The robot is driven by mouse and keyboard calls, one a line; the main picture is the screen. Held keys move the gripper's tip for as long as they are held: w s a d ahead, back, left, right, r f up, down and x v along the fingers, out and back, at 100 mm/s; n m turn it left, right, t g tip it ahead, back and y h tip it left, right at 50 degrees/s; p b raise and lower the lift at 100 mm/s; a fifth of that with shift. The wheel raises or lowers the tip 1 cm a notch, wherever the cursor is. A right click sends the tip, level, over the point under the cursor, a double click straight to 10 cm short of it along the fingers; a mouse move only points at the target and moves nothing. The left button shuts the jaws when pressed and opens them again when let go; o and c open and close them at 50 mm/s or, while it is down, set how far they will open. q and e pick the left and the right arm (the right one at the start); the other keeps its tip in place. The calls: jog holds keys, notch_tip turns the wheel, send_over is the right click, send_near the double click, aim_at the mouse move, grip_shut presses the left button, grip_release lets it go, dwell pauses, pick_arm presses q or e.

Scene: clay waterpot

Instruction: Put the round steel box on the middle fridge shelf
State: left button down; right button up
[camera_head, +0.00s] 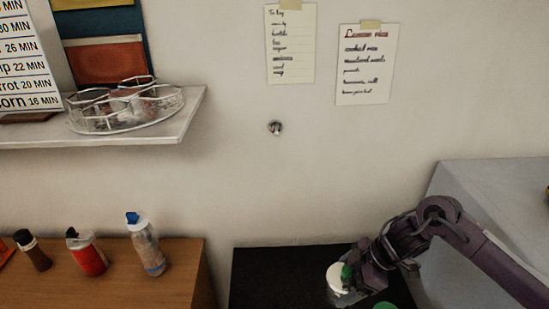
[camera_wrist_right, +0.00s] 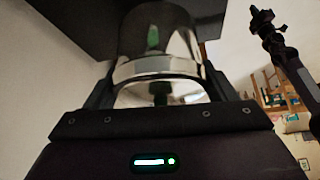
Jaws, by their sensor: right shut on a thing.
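My right gripper (camera_head: 352,277) is low at the right in the head view, over the dark surface. It is shut on the round steel box (camera_head: 337,278), which shows a pale round top beside the fingers. In the right wrist view the box (camera_wrist_right: 158,50) is a shiny steel cylinder between the two fingers of the gripper (camera_wrist_right: 155,88). Its far end lies against a dark background. Whether it touches the surface below cannot be told. No fridge shelf can be made out. My left gripper does not show in the head view.
A black surface (camera_head: 275,275) lies below the gripper, with a green round thing (camera_head: 385,305) at the bottom edge. A wooden counter (camera_head: 110,285) at left holds several bottles. A wall shelf (camera_head: 140,132) bears a wire tray. A large grey block (camera_head: 490,185) stands at right.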

jog(key=s+m+t+b, duration=0.1)
jog(key=b, duration=0.2)
jog(key=s+m+t+b, duration=0.1)
jog(key=s+m+b, duration=0.1)
jog(key=b, duration=0.1)
jog(key=s+d+m+t+h+b, duration=0.1)
jog(key=s+m+b, duration=0.1)
jog(key=b, duration=0.1)
jog(key=shift+s+d+r, duration=0.1)
jog(key=shift+s, duration=0.15)
